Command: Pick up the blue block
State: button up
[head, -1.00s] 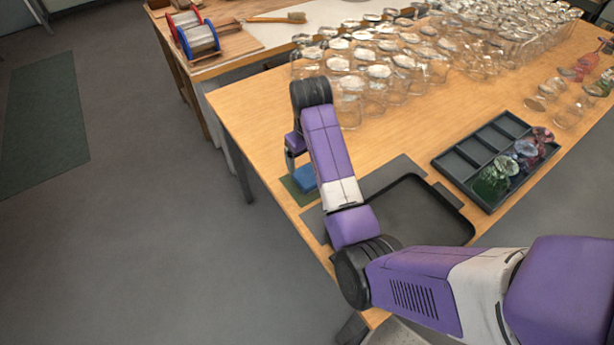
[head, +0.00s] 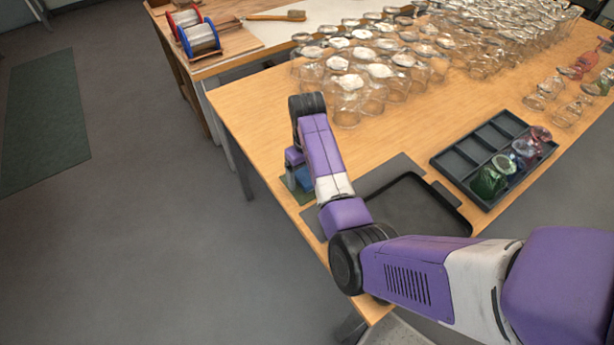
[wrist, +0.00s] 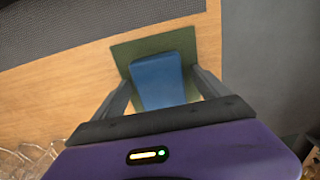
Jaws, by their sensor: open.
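The blue block (wrist: 158,80) lies on a small green mat (wrist: 126,50) near the table's edge. In the wrist view it sits between the two open fingers of my gripper (wrist: 163,84), with a finger on each side. I cannot tell whether either finger touches it. In the head view, my gripper (head: 292,178) is low over the mat, and my arm hides part of the block (head: 305,178).
A black tray (head: 440,228) on a grey mat lies beside my arm. A dark divided box (head: 470,160) with coloured glasses stands to the right. Many clear glasses (head: 375,85) fill the table's back. The table edge is close to the block.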

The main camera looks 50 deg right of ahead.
jog(key=c, duration=1.5)
notch_tip(320, 180, up, 10)
jog(key=shift+f, duration=0.15)
notch_tip(320, 180, up, 8)
jog(key=p, duration=0.8)
send_over(306, 175)
jog(key=shift+d+r+b, duration=0.15)
jog(key=shift+r+b, duration=0.25)
jog(key=shift+r, duration=0.7)
